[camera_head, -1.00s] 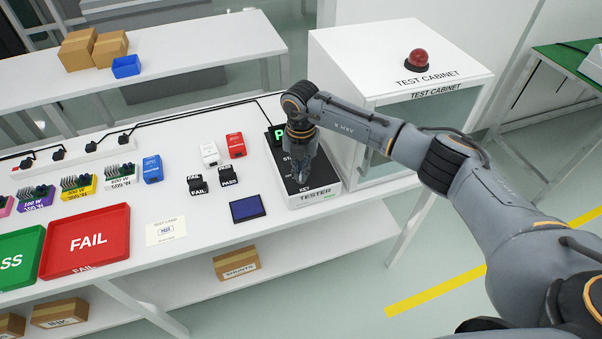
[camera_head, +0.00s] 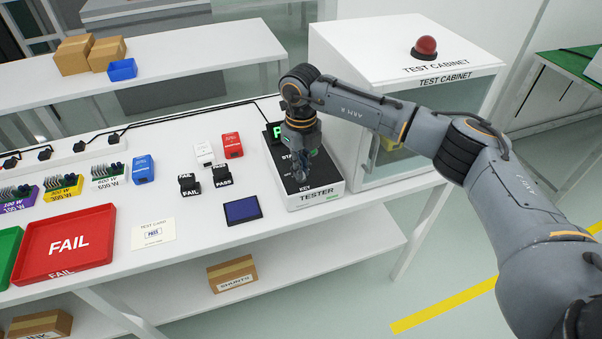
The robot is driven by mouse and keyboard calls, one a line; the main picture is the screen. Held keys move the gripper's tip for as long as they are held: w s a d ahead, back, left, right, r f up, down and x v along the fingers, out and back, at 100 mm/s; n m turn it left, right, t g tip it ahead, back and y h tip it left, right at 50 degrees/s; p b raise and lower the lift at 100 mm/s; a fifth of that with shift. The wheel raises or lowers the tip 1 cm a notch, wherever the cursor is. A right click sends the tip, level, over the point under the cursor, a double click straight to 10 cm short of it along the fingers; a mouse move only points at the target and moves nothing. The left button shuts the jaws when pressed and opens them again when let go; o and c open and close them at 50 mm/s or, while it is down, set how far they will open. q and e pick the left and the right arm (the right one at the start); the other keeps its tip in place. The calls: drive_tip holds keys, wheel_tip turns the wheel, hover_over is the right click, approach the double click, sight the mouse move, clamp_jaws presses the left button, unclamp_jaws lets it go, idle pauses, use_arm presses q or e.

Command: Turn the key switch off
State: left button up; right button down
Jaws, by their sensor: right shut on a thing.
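The tester (camera_head: 322,197) is a white box with a black top panel at the right end of the white table. A green lit display (camera_head: 277,132) stands at its back, partly covered by my arm. The panel carries the label KEY (camera_head: 304,188) near its front edge. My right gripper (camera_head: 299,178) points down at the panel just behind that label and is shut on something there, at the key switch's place. The key switch itself is hidden by the fingers, so its position cannot be told. My left gripper is not in view.
A test cabinet (camera_head: 345,50) with a red dome light (camera_head: 425,47) stands right of the tester, close to my right arm. Left of the tester lie a blue pad (camera_head: 242,210), stamps (camera_head: 189,184), a test card (camera_head: 153,234) and a red FAIL tray (camera_head: 107,216).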

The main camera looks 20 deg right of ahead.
drive_tip(key=shift+n+b, duration=0.9)
drive_tip(key=shift+n, duration=0.7)
drive_tip(key=shift+r, duration=0.1)
drive_tip(key=c, duration=1.5)
unclamp_jaws()
wheel_tip(320, 180, up, 12)
drive_tip(key=shift+f, duration=0.1)
